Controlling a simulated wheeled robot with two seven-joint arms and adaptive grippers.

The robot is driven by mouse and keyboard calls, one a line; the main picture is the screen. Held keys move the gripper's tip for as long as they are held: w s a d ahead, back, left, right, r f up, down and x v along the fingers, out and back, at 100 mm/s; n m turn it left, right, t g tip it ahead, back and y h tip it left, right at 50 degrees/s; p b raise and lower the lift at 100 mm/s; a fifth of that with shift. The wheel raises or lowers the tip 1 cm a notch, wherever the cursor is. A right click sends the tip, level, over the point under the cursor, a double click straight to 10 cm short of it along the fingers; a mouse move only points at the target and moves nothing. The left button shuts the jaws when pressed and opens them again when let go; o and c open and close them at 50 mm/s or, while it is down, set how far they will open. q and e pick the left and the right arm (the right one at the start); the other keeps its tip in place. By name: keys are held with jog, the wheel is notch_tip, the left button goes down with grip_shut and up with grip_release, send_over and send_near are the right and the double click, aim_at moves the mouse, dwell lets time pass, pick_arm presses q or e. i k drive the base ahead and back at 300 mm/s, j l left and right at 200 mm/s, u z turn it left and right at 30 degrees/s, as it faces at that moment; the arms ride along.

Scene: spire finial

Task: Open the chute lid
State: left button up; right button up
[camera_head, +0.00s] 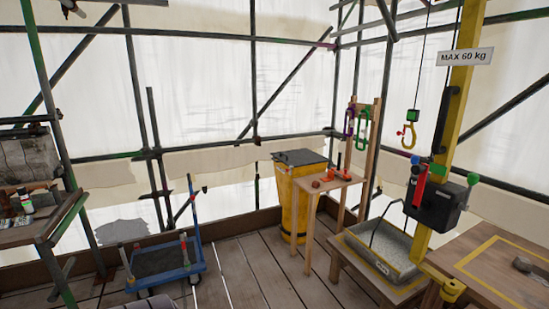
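The yellow chute (289,205) stands on the plank floor right of the middle, against the back scaffold. Its dark square lid (300,157) lies flat across the top and looks closed. A small wooden stand in front of it hides part of the chute's right side. The lid's hinge and any handle are too small to tell. Neither of my grippers shows in this view.
The wooden stand (325,184) holds orange-red items. A blue cart (165,270) stands on the floor at left. A grey tray (385,247) and a yellow hoist post (450,130) with hanging hook (409,136) stand at right. Planks before the chute are clear.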

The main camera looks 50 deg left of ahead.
aim_at(303, 157)
jog(key=u, duration=1.45)
